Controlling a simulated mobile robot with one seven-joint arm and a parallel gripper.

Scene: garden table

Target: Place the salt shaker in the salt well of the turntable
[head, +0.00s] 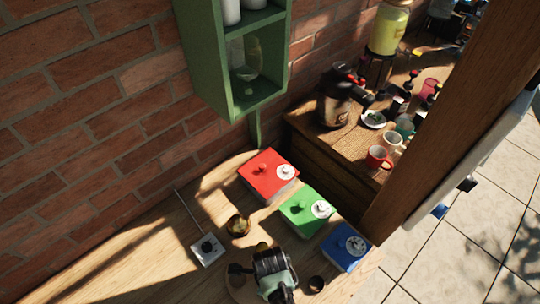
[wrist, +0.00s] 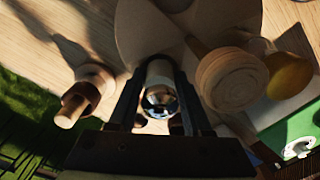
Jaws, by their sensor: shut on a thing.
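My gripper (wrist: 158,112) is shut on a small pale cylinder with a shiny, glassy end, which looks like the salt shaker (wrist: 160,76), in the wrist view. The shaker sits between the two dark fingers. The pale, rounded surface of what looks like the turntable (wrist: 140,32) lies beyond it. I cannot tell whether the shaker touches it, and no salt well can be made out. In the head view my gripper (head: 275,272) is over the front of the wooden table and hides the shaker and most of the turntable, whose edge (head: 238,290) shows at its left.
A turned wooden piece (wrist: 88,95) is left of my fingers; a round wooden piece (wrist: 230,78) and a yellow one (wrist: 290,76) are right. Red (head: 268,175), green (head: 306,211) and blue (head: 346,247) boxes stand behind. A small white box (head: 207,249) stands left.

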